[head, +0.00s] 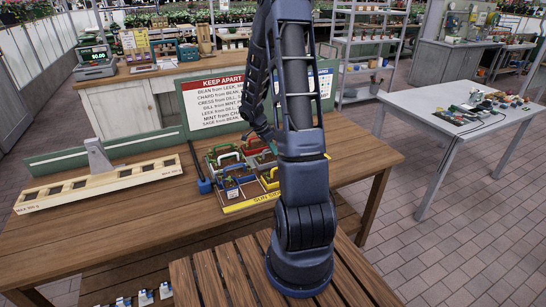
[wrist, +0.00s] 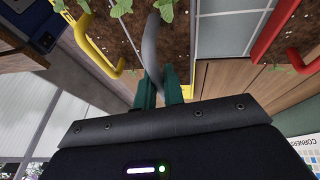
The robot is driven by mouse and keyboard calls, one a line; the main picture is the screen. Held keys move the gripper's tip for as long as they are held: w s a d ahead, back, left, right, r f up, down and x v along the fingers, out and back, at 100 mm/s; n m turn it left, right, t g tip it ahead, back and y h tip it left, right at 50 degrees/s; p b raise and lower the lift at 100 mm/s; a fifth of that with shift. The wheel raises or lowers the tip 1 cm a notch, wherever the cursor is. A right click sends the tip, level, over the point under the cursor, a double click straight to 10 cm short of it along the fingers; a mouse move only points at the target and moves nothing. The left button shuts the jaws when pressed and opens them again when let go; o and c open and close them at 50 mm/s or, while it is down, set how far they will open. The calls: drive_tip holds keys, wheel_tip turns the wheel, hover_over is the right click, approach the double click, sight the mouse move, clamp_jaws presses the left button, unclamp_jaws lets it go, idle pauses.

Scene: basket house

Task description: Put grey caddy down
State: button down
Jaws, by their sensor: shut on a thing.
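In the wrist view my gripper (wrist: 160,88) has its green fingers closed on the upright grey handle of the grey caddy (wrist: 151,45). Dark soil and green seedlings show close to the handle; how far the caddy's base is above its support cannot be told. A caddy with a yellow handle (wrist: 88,42) is on the left and one with a red handle (wrist: 270,38) on the right. In the head view my arm hides most of the gripper and the grey caddy. A divided tray with a yellow "SUN" front strip (head: 250,201) holds several coloured caddies beside the arm.
A long pale wooden rack with square openings (head: 100,183) lies on the left of the wooden table (head: 130,228). A "KEEP APART" sign (head: 214,101) stands behind the tray. A white table (head: 455,104) with small items is at the right. The table's front left is clear.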

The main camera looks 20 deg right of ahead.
sight(273, 157)
drive_tip(key=shift+f, duration=1.8)
drive_tip(key=shift+f, duration=0.1)
drive_tip(key=c, duration=1.5)
unclamp_jaws()
drive_tip(key=s+a+r+n+t, duration=0.1)
drive_tip(key=a+r+n, duration=0.15)
drive_tip(key=r, duration=0.75)
drive_tip(key=s+a+r+n, duration=0.15)
drive_tip(key=a+r, duration=0.25)
drive_tip(key=r, duration=0.6)
drive_tip(key=s+a+r+n+t+y, duration=0.2)
drive_tip(key=s+r+n, duration=0.4)
drive_tip(key=s, duration=0.5)
drive_tip(key=s+a+r+n+t+y, duration=0.2)
drive_tip(key=s+a+r+n, duration=0.3)
drive_tip(key=s, duration=0.7)
drive_tip(key=shift+a+r+n+t+y, duration=0.35)
drive_tip(key=shift+r+n+t, duration=0.55)
drive_tip(key=shift+r+n, duration=0.45)
